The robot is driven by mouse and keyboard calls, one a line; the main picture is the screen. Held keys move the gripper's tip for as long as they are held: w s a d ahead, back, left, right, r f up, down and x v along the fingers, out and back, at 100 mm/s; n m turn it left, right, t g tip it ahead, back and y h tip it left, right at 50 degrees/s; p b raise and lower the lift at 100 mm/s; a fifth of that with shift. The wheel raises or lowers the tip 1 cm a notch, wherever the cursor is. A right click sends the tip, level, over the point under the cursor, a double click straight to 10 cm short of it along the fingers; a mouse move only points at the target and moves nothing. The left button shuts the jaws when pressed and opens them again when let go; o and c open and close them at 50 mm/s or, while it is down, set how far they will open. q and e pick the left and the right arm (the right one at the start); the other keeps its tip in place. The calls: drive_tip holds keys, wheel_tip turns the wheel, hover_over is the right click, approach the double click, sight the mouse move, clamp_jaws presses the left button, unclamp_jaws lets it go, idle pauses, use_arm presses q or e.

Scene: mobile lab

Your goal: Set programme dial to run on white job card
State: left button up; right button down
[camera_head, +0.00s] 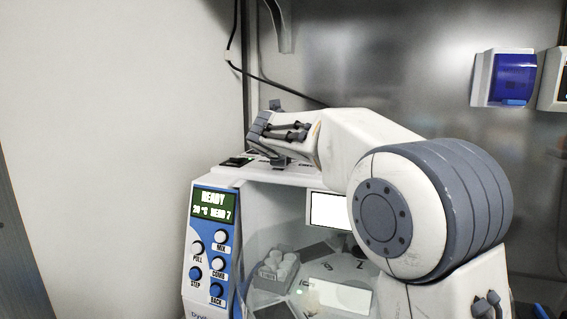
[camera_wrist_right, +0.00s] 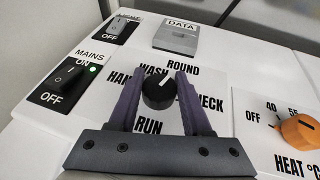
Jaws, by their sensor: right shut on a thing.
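The programme dial (camera_wrist_right: 158,92) is a black knob on a white plate in the right wrist view. Its white mark points up and slightly right, towards the word ROUND. WASH, ROUND, CHECK and RUN stand around it, with another word partly hidden at left; RUN is on the near side. My right gripper (camera_wrist_right: 159,82) is shut on the dial, one purple-grey finger on each side. In the head view my right arm reaches over the machine top. A blank-looking white panel (camera_head: 328,210) shows inside the machine; I cannot tell whether it is the job card. My left gripper is out of view.
A mains switch (camera_wrist_right: 70,73) with a green light and a second switch (camera_wrist_right: 118,28) lie left of the dial. A grey DATA box (camera_wrist_right: 177,38) is behind; an orange heat dial (camera_wrist_right: 302,130) is at right. The machine's display (camera_head: 214,205) reads READY, above several buttons.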

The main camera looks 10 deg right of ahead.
drive_tip(key=shift+m+h, duration=0.5)
drive_tip(key=shift+c, duration=1.7)
unclamp_jaws()
drive_tip(key=shift+s, duration=0.1)
drive_tip(key=v, duration=1)
drive_tip(key=shift+a+r, duration=0.15)
drive_tip(key=shift+a, duration=0.05)
